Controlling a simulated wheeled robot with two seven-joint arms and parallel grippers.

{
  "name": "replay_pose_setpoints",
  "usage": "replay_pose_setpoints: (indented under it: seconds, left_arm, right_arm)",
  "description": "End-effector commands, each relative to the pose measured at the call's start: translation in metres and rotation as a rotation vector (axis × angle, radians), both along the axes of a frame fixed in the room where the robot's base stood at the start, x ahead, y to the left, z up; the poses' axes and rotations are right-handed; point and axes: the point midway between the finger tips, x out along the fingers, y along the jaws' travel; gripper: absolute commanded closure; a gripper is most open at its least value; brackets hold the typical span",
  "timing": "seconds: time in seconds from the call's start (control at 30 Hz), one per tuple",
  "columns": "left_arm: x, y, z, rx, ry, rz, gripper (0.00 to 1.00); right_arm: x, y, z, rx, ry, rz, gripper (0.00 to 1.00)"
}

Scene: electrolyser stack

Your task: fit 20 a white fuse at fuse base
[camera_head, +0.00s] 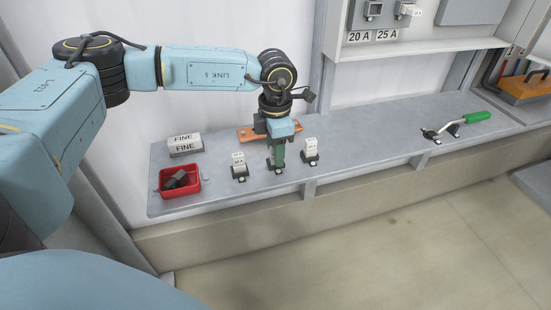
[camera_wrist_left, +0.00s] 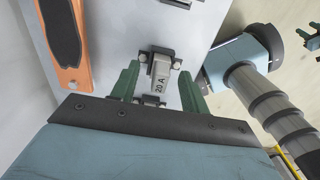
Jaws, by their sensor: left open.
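The white fuse marked 20 A (camera_wrist_left: 160,77) stands between the two green fingers of my left gripper (camera_wrist_left: 160,88). The gripper is open, with a gap visible on each side of the fuse. In the head view my left gripper (camera_head: 277,160) points down over the grey bench and hides most of this fuse. The fuse base (camera_head: 372,10) is on the wall panel above the 20 A label (camera_head: 359,37), at the top edge of the head view.
White fuses in dark holders stand left (camera_head: 238,160) and right (camera_head: 310,148) of the gripper. A green-handled tool (camera_head: 460,125) lies right; the bench between is clear.

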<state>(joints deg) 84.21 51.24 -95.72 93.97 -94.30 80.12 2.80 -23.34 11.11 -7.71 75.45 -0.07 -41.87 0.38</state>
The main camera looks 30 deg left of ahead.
Motion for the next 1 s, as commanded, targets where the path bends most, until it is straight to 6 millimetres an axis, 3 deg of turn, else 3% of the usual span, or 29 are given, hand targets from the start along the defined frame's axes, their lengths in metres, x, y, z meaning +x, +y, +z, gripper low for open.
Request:
replay_pose_setpoints:
  seconds: [0.3,0.63,0.87,1.0]
  left_arm:
    - [0.0,0.0,-0.006,0.0,-0.001,0.0,0.56]
    - [0.0,0.0,-0.005,0.0,-0.001,0.0,0.99]
    - [0.0,0.0,-0.005,-0.001,-0.002,0.0,1.0]
    - [0.001,0.0,0.006,0.0,-0.004,0.001,1.0]
  right_arm:
    - [0.003,0.0,0.003,0.0,-0.002,-0.001,0.61]
    - [0.003,0.0,0.003,0.0,-0.003,-0.002,0.61]
    - [0.003,0.0,0.003,0.0,-0.004,-0.002,0.61]
    - [0.003,0.0,0.004,0.001,-0.007,0.0,0.61]
